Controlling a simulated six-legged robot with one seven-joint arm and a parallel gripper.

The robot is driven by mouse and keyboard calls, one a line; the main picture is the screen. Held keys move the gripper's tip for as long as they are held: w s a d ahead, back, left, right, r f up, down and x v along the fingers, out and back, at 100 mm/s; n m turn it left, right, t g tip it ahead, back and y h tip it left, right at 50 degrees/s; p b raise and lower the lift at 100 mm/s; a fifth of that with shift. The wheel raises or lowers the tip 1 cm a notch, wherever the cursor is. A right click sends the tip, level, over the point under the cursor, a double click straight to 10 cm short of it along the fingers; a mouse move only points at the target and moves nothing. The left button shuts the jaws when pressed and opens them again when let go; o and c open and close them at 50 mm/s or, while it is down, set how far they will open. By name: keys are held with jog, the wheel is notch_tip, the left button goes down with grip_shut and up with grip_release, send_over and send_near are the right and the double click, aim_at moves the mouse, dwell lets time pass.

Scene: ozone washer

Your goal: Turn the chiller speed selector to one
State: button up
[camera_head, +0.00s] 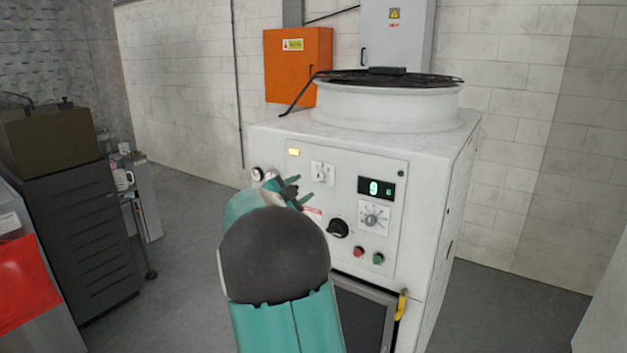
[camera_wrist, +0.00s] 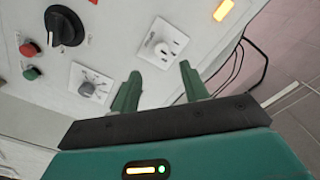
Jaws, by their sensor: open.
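The white machine's control panel (camera_head: 345,190) faces me and carries several controls. A small selector with a silver knob on a white plate (camera_head: 322,172) is at its upper left; it also shows in the wrist view (camera_wrist: 163,45). A round dial with marks around it (camera_head: 373,218) is lower right, and in the wrist view (camera_wrist: 88,85). I cannot read the labels to tell which is the chiller speed selector, nor the setting. My gripper (camera_head: 313,188) is open and empty in front of the panel, near the upper-left selector. In the wrist view, the selector lies just beyond the fingertips (camera_wrist: 158,70), apparently untouched.
A large black rotary knob (camera_head: 338,229), a red button (camera_head: 358,251) and a green button (camera_head: 378,258) sit lower on the panel. A lit display (camera_head: 376,188) is at the right, an amber lamp (camera_head: 293,152) at top left. A yellow handle (camera_head: 402,304) is below.

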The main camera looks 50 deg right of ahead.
aim_at(318, 177)
jog(key=d, duration=0.5)
jog(key=w+d, duration=0.1)
jog(key=d, duration=0.2)
jog(key=shift+s, duration=0.1)
grip_shut()
jog(key=shift+n, duration=0.3)
jog(key=n, duration=0.8)
jog(key=shift+n, duration=0.3)
